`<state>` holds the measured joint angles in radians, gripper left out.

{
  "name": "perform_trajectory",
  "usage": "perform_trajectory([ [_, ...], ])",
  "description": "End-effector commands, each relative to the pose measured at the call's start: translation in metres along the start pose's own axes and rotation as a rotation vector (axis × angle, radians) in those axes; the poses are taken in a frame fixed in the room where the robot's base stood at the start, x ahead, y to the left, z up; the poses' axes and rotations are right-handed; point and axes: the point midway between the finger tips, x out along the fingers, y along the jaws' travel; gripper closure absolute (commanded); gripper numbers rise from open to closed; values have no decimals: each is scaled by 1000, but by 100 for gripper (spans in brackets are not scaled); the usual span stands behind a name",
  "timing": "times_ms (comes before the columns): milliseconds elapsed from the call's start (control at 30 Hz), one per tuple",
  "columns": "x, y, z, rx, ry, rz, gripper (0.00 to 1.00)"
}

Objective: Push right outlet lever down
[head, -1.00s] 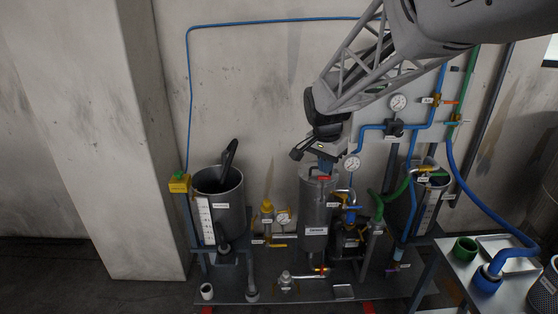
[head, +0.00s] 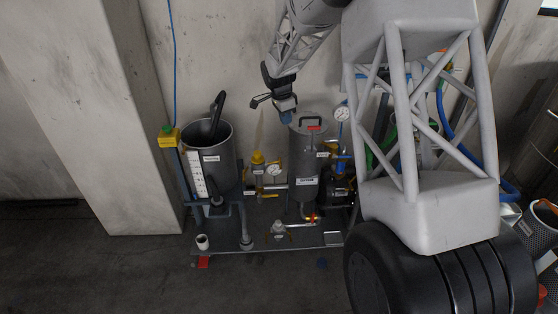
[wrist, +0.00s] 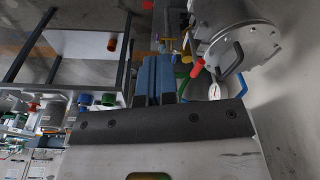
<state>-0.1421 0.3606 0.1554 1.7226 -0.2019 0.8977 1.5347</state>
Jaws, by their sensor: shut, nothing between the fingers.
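My gripper (head: 287,117) hangs in the head view just left of and above the lidded steel vessel (head: 305,165). Its blue fingers (wrist: 155,80) are together and empty in the wrist view. I cannot pick out the right outlet lever now. My arm covers most of the right tank (head: 432,125) and the piping below it in the head view.
The left tank (head: 207,160) holds a dark paddle-like piece. A gauge (head: 342,114) is beside the vessel. In the wrist view a side table (wrist: 88,45) carries a brown cup (wrist: 112,43). Open floor (head: 150,280) lies at front left.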

Motion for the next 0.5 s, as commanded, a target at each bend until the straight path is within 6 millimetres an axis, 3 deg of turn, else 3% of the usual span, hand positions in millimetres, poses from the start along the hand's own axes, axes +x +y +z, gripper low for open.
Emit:
perform_trajectory([
  [200,46,-43,10,101,11,20,100],
  [500,105,-91,26,238,28,37,100],
])
